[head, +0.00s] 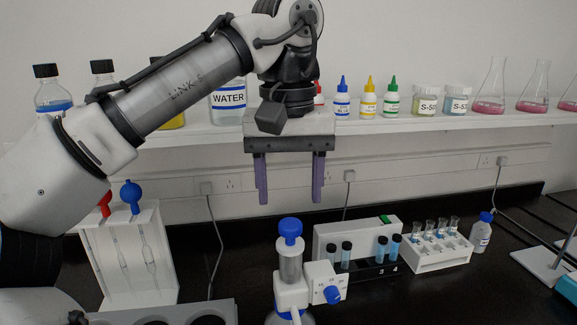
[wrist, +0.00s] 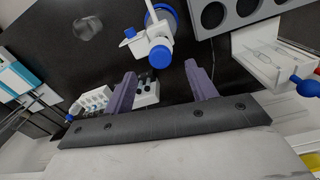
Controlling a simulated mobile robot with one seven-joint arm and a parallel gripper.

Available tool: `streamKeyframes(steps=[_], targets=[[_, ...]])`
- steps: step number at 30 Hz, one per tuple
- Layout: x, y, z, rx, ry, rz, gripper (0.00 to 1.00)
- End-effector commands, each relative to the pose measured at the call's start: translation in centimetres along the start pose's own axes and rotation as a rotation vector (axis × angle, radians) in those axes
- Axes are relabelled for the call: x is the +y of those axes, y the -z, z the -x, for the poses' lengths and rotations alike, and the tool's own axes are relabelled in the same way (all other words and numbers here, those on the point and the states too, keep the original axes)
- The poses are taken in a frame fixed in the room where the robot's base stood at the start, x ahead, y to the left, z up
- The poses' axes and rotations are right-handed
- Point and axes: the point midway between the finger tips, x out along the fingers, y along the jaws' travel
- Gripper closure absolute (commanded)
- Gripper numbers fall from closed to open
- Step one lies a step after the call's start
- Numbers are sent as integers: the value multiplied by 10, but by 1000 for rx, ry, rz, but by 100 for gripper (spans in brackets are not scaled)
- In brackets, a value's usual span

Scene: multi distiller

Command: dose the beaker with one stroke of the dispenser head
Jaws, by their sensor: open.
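The dispenser head (head: 291,290) is a white body with a blue knob (head: 291,231) on top and a smaller blue cap on its side. It stands upright at the front centre in the head view, its lower part cut off by the frame. In the wrist view the blue knob (wrist: 161,56) shows just beyond my fingertips. A clear round glass outline, apparently the beaker (wrist: 88,27), stands apart from the dispenser on the black bench in the wrist view. My gripper (head: 290,198) is open and empty, pointing down above the dispenser, its fingers apart from the knob.
Behind the dispenser are a white box (head: 357,232), a vial rack (head: 372,270) and a white tube rack (head: 437,255). A white stand with pipettes (head: 130,255) is at left. A grey block with round holes (head: 220,310) is nearby. A shelf (head: 400,122) with bottles runs behind my gripper.

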Motion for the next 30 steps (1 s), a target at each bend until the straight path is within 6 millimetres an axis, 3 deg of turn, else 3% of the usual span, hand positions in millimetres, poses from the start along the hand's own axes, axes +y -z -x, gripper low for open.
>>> streamKeyframes(steps=[6,12,25,30], targets=[[0,0,-37,-1,-2,-4,43],[0,0,-60,1,0,-1,43],[0,0,-69,2,-1,1,43],[0,0,-69,2,-1,1,66]])
